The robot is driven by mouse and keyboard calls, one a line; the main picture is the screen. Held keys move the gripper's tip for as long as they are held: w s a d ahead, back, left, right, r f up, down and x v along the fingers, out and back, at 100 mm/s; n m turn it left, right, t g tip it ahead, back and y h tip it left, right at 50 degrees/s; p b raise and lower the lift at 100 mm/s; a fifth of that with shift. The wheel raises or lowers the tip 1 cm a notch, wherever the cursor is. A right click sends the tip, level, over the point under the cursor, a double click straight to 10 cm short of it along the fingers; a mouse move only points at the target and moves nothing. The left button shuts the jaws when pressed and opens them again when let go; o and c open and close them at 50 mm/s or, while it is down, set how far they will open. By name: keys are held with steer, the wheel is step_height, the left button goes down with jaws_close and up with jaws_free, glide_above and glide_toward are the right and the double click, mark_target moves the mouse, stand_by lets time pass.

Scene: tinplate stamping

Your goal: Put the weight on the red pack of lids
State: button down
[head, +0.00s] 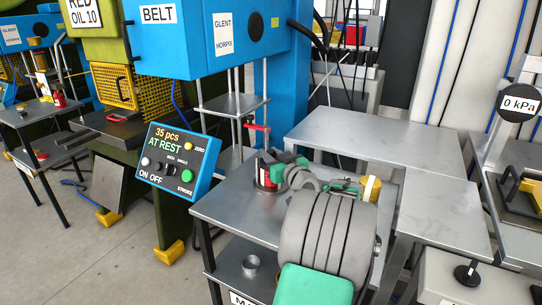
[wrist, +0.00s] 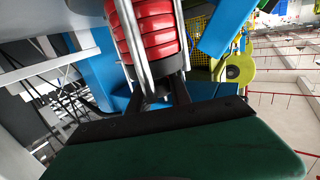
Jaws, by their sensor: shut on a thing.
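The red pack of lids (head: 264,175) stands between upright bright rods on a dark base, on the near grey table. In the wrist view the red pack (wrist: 152,28) fills the top centre, with the rods running past it. My gripper (wrist: 163,100) is shut on the weight (wrist: 174,74), a dark round piece at the end of the red stack, between the rods. The weight appears to be against the lids, but I cannot tell whether its full load rests on them. In the head view my arm and wrist hide most of the weight and fingers.
A blue control panel (head: 179,161) reading "AT REST" stands left of the grey table (head: 225,212). A grey metal cup (head: 251,266) is on the lower shelf. A bare grey table (head: 375,138) stands behind my arm. The blue press (head: 205,40) rises at the back.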

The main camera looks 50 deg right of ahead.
steer(key=c, duration=1.5)
jaws_free()
steer(key=shift+o, duration=0.2)
steer(key=shift+r, duration=0.2)
steer(key=v, duration=1.2)
steer(key=shift+f, duration=0.15)
